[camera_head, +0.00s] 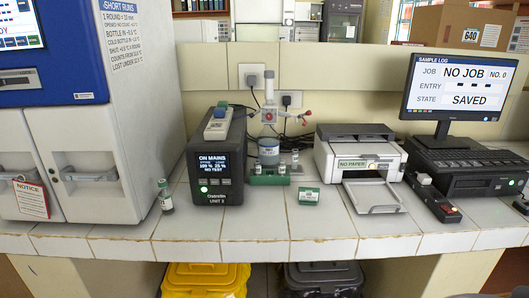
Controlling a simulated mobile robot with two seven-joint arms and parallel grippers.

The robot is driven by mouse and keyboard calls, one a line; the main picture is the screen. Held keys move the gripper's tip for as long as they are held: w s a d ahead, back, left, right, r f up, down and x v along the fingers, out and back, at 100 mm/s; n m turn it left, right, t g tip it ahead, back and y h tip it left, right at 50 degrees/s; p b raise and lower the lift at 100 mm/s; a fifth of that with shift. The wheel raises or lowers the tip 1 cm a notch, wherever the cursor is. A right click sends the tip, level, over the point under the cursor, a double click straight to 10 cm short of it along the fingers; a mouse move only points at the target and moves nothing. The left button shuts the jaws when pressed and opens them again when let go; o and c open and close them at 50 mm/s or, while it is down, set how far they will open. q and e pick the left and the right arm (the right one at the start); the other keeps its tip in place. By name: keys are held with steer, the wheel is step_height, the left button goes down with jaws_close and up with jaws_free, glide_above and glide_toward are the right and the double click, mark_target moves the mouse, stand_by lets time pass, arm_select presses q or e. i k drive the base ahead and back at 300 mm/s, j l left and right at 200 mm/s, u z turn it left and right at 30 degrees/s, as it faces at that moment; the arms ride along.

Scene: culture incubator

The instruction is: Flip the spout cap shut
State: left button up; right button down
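A bottle-top dispenser stands on the tiled bench near the middle of the view. A green rack (269,180) with small vials sits at the foot of the bottle. Neither of my grippers is in view.
A dark "ON MAINS" unit (213,165) stands close left of the dispenser, and a printer (357,150) close right. A capped vial (165,196) stands by the white cabinet (85,160). A small green-and-white box (309,196) lies in front. The front tiles (270,228) are clear.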

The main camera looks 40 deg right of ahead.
mark_target(309, 112)
steer(key=z, duration=0.9)
